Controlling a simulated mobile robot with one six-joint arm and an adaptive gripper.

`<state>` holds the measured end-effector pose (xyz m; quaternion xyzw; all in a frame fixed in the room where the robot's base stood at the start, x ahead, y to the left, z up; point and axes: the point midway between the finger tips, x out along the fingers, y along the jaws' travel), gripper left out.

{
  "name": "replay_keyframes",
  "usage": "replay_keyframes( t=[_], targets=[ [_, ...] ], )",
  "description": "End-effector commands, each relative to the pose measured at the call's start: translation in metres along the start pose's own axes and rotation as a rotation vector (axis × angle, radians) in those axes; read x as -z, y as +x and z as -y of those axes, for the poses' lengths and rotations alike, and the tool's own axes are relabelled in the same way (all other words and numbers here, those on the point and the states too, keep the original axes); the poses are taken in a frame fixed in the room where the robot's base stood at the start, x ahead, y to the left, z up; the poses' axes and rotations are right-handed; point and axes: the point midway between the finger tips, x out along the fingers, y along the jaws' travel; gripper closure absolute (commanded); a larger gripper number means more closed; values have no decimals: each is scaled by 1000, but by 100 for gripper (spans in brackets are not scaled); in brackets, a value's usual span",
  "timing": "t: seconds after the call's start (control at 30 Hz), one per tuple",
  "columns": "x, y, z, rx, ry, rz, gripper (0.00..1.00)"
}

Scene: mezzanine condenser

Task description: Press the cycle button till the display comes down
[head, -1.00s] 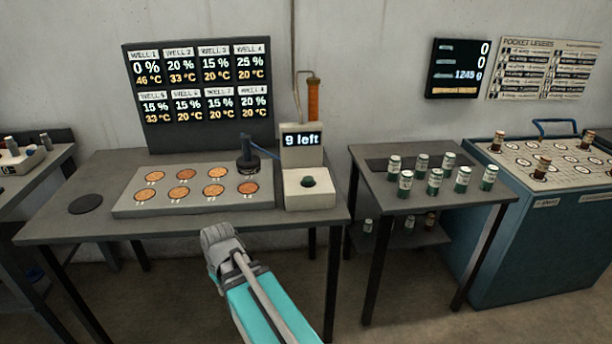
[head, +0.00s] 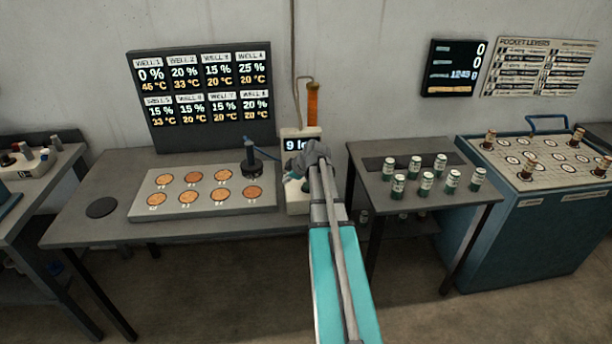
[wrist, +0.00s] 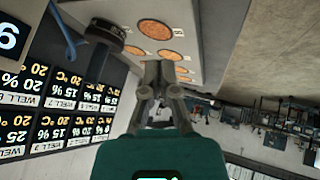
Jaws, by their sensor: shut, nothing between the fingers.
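The cycle box (head: 297,205) stands at the right end of the left table, with a small display (head: 291,145) on top. The display reads "9 l" before my arm covers the rest; it read "9 left" earlier. Part of it shows at the upper left edge of the wrist view as a "9" (wrist: 8,40). My gripper (head: 294,174) is in front of the box and hides the dark green button. I cannot tell whether it touches the button. In the wrist view my gripper's fingers (wrist: 157,92) are together and empty.
A plate (head: 240,206) with several round orange wells lies left of the box, with a dark post (head: 252,165) at its back right corner. A wall board (head: 201,92) lists well readings. Several green-and-white canisters (head: 426,183) stand on the right table.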

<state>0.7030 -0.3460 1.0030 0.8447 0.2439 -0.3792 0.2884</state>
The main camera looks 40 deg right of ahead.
Motion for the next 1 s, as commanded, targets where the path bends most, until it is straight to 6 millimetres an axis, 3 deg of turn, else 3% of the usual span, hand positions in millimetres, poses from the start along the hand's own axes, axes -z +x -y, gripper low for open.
replay_keyframes(
  t=[0.03,0.1,0.3,1.0],
  targets=[
    [-5,-17,-24,-30,-28,-12,100],
    [-14,-30,-44,-66,-70,-25,100],
    [-32,-55,-77,-135,-153,-41,100],
    [-40,-55,-81,-151,-176,-44,100]
  ],
)
